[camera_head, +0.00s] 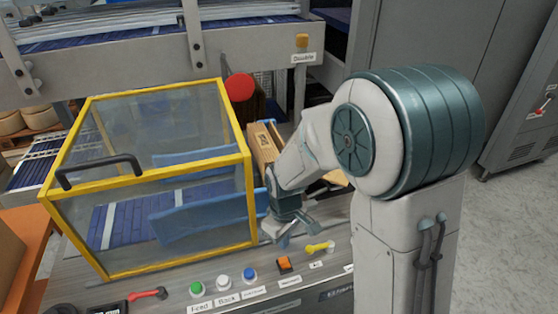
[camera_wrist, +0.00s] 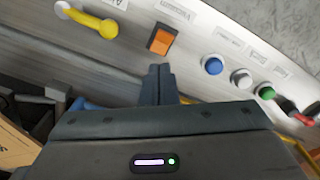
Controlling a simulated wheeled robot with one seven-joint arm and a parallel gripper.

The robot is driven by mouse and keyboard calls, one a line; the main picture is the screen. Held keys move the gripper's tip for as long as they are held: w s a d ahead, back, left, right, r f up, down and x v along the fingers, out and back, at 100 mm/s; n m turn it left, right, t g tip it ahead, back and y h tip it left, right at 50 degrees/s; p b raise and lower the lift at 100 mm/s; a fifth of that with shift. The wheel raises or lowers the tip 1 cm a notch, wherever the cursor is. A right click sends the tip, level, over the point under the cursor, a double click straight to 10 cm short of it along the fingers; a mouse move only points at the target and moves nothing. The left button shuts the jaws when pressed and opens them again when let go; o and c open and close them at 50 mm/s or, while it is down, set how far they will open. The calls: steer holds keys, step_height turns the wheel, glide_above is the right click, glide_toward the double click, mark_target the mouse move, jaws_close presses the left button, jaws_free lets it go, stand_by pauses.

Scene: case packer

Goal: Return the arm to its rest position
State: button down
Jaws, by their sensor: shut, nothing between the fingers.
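My gripper (camera_head: 284,236) is at the end of my bent arm, low over the control panel (camera_head: 180,280) and close to the right side of the yellow-framed guard. In the wrist view my gripper (camera_wrist: 158,75) has its two fingers together with nothing between them. The fingertips point toward the panel, just below the orange rocker switch (camera_wrist: 161,39) in that view. The yellow lever (camera_wrist: 88,21) is to the left of the switch. The blue button (camera_wrist: 212,65), a white button and the green button (camera_wrist: 265,91) are to the right.
The yellow-framed clear guard (camera_head: 250,200) stands left of my gripper, with blue flaps inside. A cardboard box (camera_head: 262,146) is behind my arm. A red round knob (camera_head: 240,87) is above the guard's corner. Grey floor (camera_head: 505,230) is open at the right.

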steer(key=shift+r, duration=0.1)
steer(key=s+d+r+m+t, duration=0.1)
steer(key=s+d+r+m, duration=0.3)
steer(key=s+d+r, duration=0.2)
steer(key=s+d+r+m+t+p, duration=0.1)
steer(key=s+d+r+m, duration=0.4)
steer(key=r, duration=0.4)
steer(key=shift+s+d+r+t, duration=0.4)
steer(key=shift+s+d, duration=0.15)
steer(key=shift+s, duration=0.05)
